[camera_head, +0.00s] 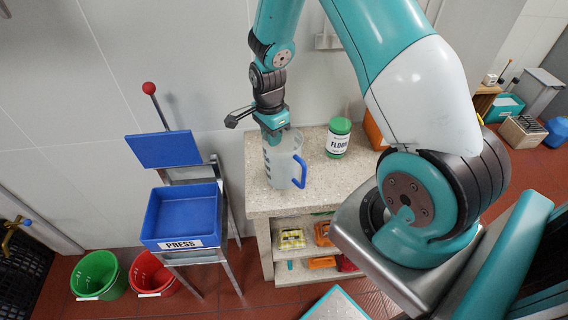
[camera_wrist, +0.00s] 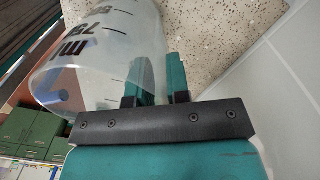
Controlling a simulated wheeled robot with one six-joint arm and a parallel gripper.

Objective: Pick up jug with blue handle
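The clear jug with a blue handle (camera_head: 283,165) stands upright on the speckled stone counter (camera_head: 264,200). Its blue handle (camera_head: 300,172) faces right in the head view. In the wrist view the jug (camera_wrist: 105,55) fills the upper left, with dark volume marks on its wall. My gripper (camera_head: 272,138) points down at the jug's top. In the wrist view my gripper (camera_wrist: 162,78) has its fingers apart, with the jug's wall between them: one finger shows through the clear plastic, the other is outside. The handle is blurred behind the wall there.
A green-lidded floor-cleaner tub (camera_head: 338,138) stands right of the jug, with an orange item (camera_head: 374,130) beyond. A blue mop press (camera_head: 186,212) stands to the left, above green (camera_head: 99,274) and red (camera_head: 152,272) buckets. The wall is close behind the counter.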

